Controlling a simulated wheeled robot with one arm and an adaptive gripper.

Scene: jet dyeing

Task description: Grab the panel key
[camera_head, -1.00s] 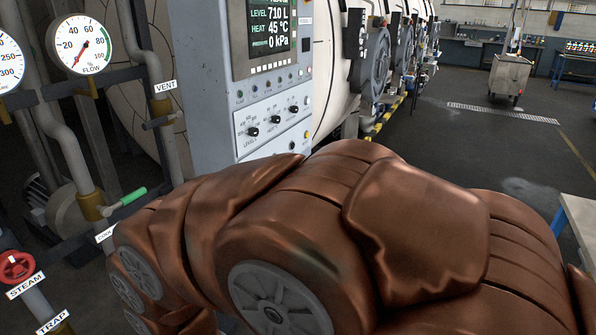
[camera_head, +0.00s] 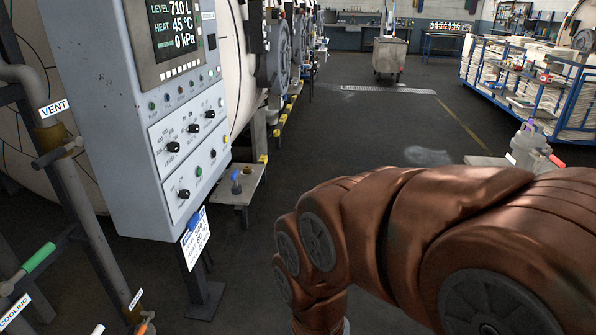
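The grey control panel (camera_head: 112,120) stands at the left, its display reading level 710 L, heat 45 °C and pressure 0 kPa. No object is clearly recognisable as the panel key. A small dark item with a blue top (camera_head: 236,182) stands on a small ledge (camera_head: 247,193) right of the panel; I cannot tell what it is. A blue item with a white printed card (camera_head: 195,238) hangs under the panel. My brown-covered arm fills the lower right and bends down at its left end. My gripper is out of view below the frame.
Pipes with a green-handled valve (camera_head: 38,258) stand at the lower left. A wheeled grey bin (camera_head: 391,55) is at the back. A blue rack (camera_head: 535,85) and a table corner with a bottle (camera_head: 528,137) are at right. The middle floor is clear.

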